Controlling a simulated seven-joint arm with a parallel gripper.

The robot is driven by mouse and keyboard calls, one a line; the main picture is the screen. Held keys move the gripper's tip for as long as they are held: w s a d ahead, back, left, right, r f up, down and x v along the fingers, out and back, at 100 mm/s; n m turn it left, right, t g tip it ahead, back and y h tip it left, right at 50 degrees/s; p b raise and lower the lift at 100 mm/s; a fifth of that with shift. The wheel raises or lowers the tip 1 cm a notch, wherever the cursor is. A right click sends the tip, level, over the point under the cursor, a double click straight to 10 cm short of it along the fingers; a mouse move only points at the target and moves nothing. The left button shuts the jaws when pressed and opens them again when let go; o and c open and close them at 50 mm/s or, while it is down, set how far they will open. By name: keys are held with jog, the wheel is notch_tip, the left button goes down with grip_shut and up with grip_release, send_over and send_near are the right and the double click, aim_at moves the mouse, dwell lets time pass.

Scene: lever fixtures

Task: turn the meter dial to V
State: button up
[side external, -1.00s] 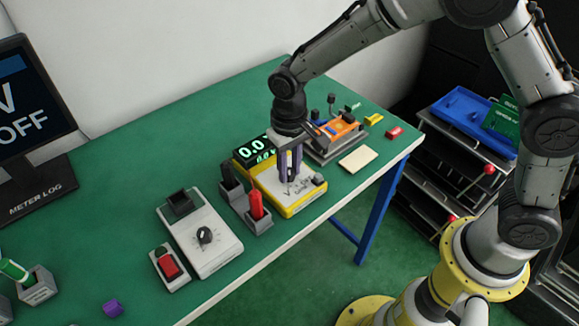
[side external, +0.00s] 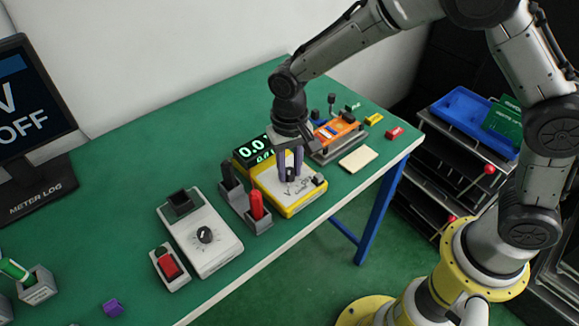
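The yellow meter (side external: 297,205) with a pale face lies near the table's front edge. Its black display (side external: 254,151) reads 0.0 in green digits. My gripper (side external: 291,177) points straight down over the meter face, with its two purple fingers on either side of the dark dial (side external: 290,174). The fingers mostly hide the dial, so its pointer cannot be read. I cannot tell whether the fingers press on it. The monitor (side external: 28,110) at the left shows a V and OFF.
A holder with a black probe (side external: 228,173) and a red probe (side external: 256,204) stands just left of the meter. Further left are a grey box with a knob (side external: 204,235) and a red switch (side external: 168,265). An orange board fixture (side external: 337,132) stands behind right.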

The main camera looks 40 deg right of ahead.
aim_at(290, 170)
jog(key=o, duration=0.4)
notch_tip(290, 170, up, 14)
jog(key=shift+f, duration=0.1)
dwell(0.5)
jog(key=shift+d, duration=0.1)
